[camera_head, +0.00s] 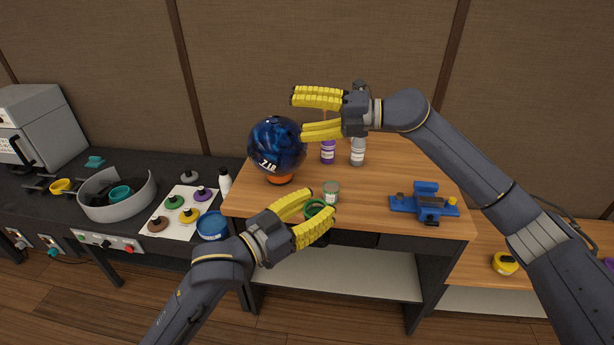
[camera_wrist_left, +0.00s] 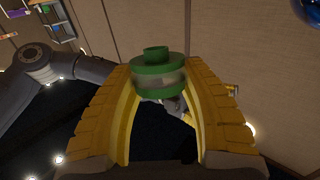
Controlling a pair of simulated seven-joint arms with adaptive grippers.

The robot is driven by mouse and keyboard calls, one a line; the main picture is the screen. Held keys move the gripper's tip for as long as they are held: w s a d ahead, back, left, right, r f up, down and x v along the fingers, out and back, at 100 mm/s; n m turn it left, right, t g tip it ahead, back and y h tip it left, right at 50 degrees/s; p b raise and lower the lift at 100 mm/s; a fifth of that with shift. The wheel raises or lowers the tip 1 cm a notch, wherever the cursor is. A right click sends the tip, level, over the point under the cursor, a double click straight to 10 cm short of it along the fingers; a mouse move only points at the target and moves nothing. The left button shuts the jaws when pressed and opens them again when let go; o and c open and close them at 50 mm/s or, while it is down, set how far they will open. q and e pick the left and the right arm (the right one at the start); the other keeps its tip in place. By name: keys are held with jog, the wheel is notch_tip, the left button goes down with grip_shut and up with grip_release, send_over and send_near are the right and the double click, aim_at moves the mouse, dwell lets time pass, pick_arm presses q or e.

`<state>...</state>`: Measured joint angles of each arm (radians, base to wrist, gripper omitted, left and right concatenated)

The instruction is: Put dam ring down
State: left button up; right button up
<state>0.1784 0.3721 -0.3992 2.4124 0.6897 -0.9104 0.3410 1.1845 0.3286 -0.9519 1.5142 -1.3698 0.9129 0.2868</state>
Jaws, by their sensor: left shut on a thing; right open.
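The dam ring appears to be the green ring (camera_head: 314,209) at the fingertips of my left gripper (camera_head: 319,206), over the front edge of the wooden bench. In the left wrist view a squat green piece (camera_wrist_left: 158,74), with a paler band and a small raised top, shows between the yellow fingers. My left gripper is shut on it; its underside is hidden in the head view. My right gripper (camera_head: 299,116) is open and empty above and right of the blue bowling ball (camera_head: 276,147).
The ball rests on an orange support (camera_head: 280,180). Behind the ring stand a green-lidded jar (camera_head: 331,194), a purple-labelled bottle (camera_head: 327,153) and a grey bottle (camera_head: 358,152). A blue vise-like fixture (camera_head: 425,203) is at right. Clear bench top (camera_head: 370,187) lies between jar and fixture.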

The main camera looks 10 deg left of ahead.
jog(key=s+a+f+n+g+h, duration=0.1)
jog(key=s+a+n+h, duration=0.25)
jog(key=s, duration=0.35)
jog(key=s+a+f+n+g+h, duration=0.2)
jog(key=s+a+n+h, duration=0.1)
jog(key=s+h, duration=0.3)
jog(key=t+h, duration=0.4)
jog(key=h, duration=0.4)
send_near(315, 215)
jog(key=shift+s+a+r+n, duration=0.25)
jog(key=shift+s+r, duration=0.05)
jog(key=shift+r, duration=0.15)
jog(key=shift+s+a+r+n, duration=0.25)
jog(key=shift+s+r, duration=0.1)
jog(key=shift+r, duration=0.15)
jog(key=shift+w+d+f+h, duration=0.1)
jog(key=shift+d+f+h, duration=0.15)
jog(key=shift+f, duration=0.1)
jog(key=shift+t, duration=0.3)
jog(key=f, duration=0.3)
jog(key=w+d+f, duration=0.1)
jog(key=f, duration=0.7)
jog(key=shift+w+d, duration=0.15)
jog(key=shift+w, duration=0.2)
